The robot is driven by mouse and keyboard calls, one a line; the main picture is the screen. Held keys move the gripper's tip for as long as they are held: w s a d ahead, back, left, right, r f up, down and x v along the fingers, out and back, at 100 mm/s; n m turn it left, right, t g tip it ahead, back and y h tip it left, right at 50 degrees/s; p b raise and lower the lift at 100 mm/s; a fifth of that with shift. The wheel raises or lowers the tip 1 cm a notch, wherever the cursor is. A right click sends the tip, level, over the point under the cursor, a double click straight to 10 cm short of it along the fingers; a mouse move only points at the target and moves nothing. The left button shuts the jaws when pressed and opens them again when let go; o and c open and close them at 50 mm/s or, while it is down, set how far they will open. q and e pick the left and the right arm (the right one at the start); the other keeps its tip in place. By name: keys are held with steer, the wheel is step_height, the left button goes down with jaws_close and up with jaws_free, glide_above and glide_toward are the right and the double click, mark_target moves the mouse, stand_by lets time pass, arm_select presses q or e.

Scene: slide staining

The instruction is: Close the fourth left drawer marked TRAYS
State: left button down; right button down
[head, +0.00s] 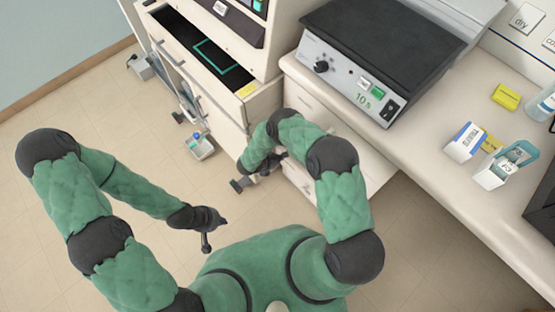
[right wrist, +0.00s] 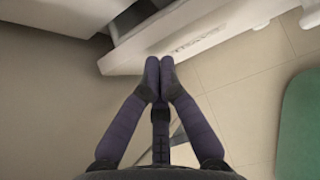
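A white drawer front with a faint label reading like TRAYS (right wrist: 190,42) lies just ahead of my right gripper (right wrist: 160,68) in the right wrist view. The drawer stands out from the white cabinet. In the head view a pulled-out white drawer (head: 372,160) shows under the bench, partly hidden by my right arm. My right gripper also shows in the head view (head: 241,185), low beside the drawer front; its two fingers are together with nothing between them. Whether they touch the drawer front is not clear. My left gripper (head: 206,241) hangs over the floor, away from the drawers; its fingers are small and dark.
Another cabinet at the left has an open upper drawer (head: 205,55) with a green outline inside. A hotplate (head: 375,50) and small boxes (head: 465,142) stand on the bench (head: 440,170). A small device (head: 201,146) is on the floor.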

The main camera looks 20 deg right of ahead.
steer(key=d, duration=0.1)
steer(key=w+d, duration=0.1)
steer(key=d, duration=0.2)
steer(key=shift+w+d, duration=0.1)
steer(key=shift+w, duration=0.25)
steer(key=shift+w+d, duration=0.15)
steer(key=shift+d, duration=0.15)
steer(key=shift+a, duration=0.1)
